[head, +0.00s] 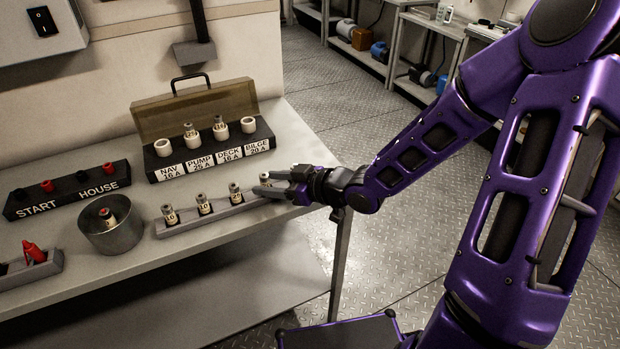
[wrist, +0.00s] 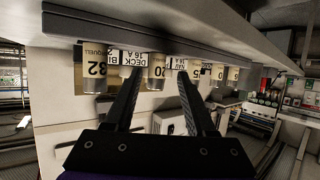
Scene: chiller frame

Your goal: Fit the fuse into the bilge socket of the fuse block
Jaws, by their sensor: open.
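My gripper (head: 272,184) is open at the right end of the grey fuse rack (head: 215,216). Its fingers (wrist: 158,75) lie either side of a fuse marked 20 (wrist: 157,68) in the upside-down wrist view; I cannot tell whether they touch it. Further fuses stand upright in the rack, such as one (head: 204,204) at mid-row. A fuse marked 32 (wrist: 95,75) is beside the fingers. The black fuse block (head: 209,163) stands behind the rack. Its BILGE socket (head: 248,125) and NAV socket (head: 163,147) look empty. The PUMP (head: 190,131) and DECK (head: 220,128) sockets hold fuses.
A metal cup (head: 112,236) with a red-topped fuse stands left of the rack. The START/HOUSE panel (head: 68,190) lies behind the cup. A raised, translucent brown lid (head: 195,108) stands behind the block. The bench front (head: 230,240) is clear.

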